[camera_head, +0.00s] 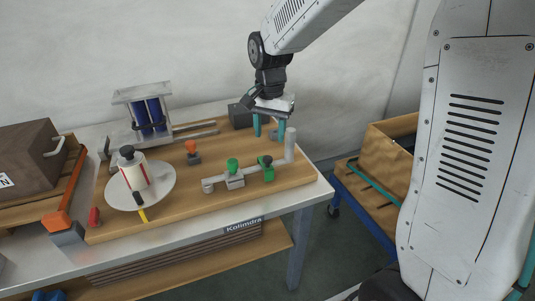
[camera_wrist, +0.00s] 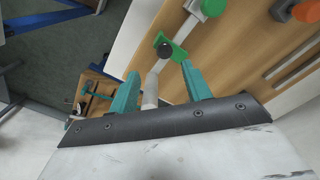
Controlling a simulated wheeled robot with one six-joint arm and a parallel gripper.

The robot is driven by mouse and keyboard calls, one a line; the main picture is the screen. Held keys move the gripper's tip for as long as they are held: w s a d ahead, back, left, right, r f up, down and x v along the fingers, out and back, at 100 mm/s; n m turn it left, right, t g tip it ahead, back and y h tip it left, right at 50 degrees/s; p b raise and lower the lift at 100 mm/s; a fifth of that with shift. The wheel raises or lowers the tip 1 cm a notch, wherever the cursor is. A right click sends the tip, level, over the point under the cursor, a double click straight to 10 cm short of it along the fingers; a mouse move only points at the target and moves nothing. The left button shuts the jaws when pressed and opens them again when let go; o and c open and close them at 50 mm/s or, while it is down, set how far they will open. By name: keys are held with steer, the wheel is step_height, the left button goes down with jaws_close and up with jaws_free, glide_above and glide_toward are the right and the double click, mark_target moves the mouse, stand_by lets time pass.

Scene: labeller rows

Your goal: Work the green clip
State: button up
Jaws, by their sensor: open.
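The green clip (camera_head: 268,174) sits on a grey rail at the right part of the wooden board, with a dark round knob on it. It also shows in the wrist view (camera_wrist: 179,53), beyond my fingertips. My gripper (camera_head: 269,129) has teal fingers, is open and hangs above the board behind the clip, apart from it. In the wrist view my gripper (camera_wrist: 160,70) has its fingers spread, with nothing held. A pale upright post (camera_head: 290,146) stands at the rail's right end. In the wrist view the post (camera_wrist: 150,92) appears between the fingers.
A green knob on a grey block (camera_head: 233,170) is left of the clip on the rail. An orange knob (camera_head: 192,148) stands behind it. A white turntable (camera_head: 161,190) carries a bottle at left. A dark block (camera_head: 241,115) is behind my gripper. A wooden crate (camera_head: 390,150) stands right.

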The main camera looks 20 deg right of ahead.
mark_target(268, 158)
steer(key=shift+w+a+f, duration=0.1)
steer(key=shift+w+f, duration=0.3)
steer(key=shift+f, duration=0.05)
steer(key=shift+w+f, duration=0.1)
steer(key=shift+f, duration=0.25)
step_height(268, 158, down, 7)
steer(key=shift+f, duration=0.1)
steer(key=shift+c, duration=0.3)
jaws_close()
